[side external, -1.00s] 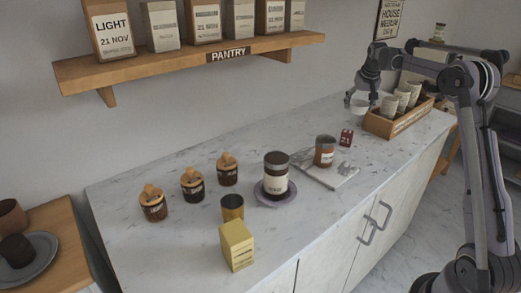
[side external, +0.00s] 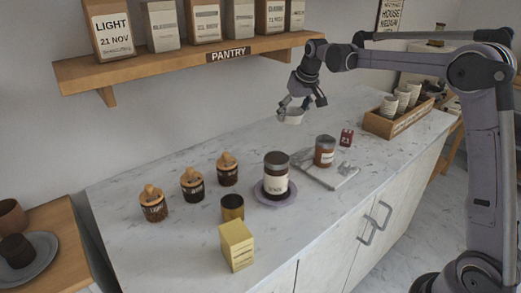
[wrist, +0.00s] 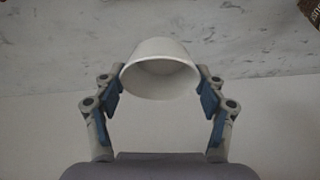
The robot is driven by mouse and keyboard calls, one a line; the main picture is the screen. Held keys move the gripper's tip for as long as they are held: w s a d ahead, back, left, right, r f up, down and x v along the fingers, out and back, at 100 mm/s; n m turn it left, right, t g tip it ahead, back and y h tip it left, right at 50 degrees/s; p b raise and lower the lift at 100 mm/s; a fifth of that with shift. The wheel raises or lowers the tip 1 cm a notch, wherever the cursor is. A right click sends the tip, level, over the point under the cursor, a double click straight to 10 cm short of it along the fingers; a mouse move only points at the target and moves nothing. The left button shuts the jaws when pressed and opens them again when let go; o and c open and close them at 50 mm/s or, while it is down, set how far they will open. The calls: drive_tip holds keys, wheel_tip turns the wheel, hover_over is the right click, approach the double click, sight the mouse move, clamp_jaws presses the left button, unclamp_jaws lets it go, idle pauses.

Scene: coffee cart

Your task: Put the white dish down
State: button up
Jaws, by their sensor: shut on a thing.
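The white dish (side external: 291,116) is a small round bowl, held by my gripper (side external: 304,103) near the back of the counter. In the wrist view the dish (wrist: 160,62) sits between the two blue-padded fingers of my gripper (wrist: 160,85), which press its sides. The dish looks to be above the counter; the exact gap cannot be told. The marble counter (side external: 225,262) lies below it.
A dark jar (side external: 276,172) stands on a purple saucer (side external: 276,201), and a brown jar (side external: 325,151) on a marble board (side external: 342,178). The pantry shelf (side external: 150,73) hangs behind.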

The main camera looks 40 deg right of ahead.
drive_tip(key=s+a+n+y, duration=0.1)
drive_tip(key=s+a+n, duration=0.15)
drive_tip(key=a, duration=0.95)
drive_tip(key=s+a+n+y, duration=0.1)
drive_tip(key=s+a+n, duration=0.15)
drive_tip(key=a, duration=0.95)
drive_tip(key=s+a+n+g+y, duration=0.1)
drive_tip(key=s+a+n, duration=0.2)
drive_tip(key=s+a, duration=0.35)
drive_tip(key=s+a+n+y, duration=0.1)
drive_tip(key=s+a+n, duration=0.25)
drive_tip(key=a, duration=0.65)
drive_tip(key=shift+m, duration=0.25)
drive_tip(key=s+a+f, duration=0.1)
drive_tip(key=a+f, duration=0.1)
drive_tip(key=a, duration=0.1)
drive_tip(key=s+a+f, duration=0.1)
drive_tip(key=a+f, duration=0.2)
drive_tip(key=a, duration=0.1)
drive_tip(key=s+a+f, duration=0.1)
drive_tip(key=a+f, duration=0.1)
drive_tip(key=a, duration=0.2)
drive_tip(key=shift+s+f, duration=0.15)
drive_tip(key=shift+s, duration=0.1)
drive_tip(key=shift+a+f, duration=0.1)
drive_tip(key=shift+a, duration=0.05)
drive_tip(key=shift+f, duration=2.05)
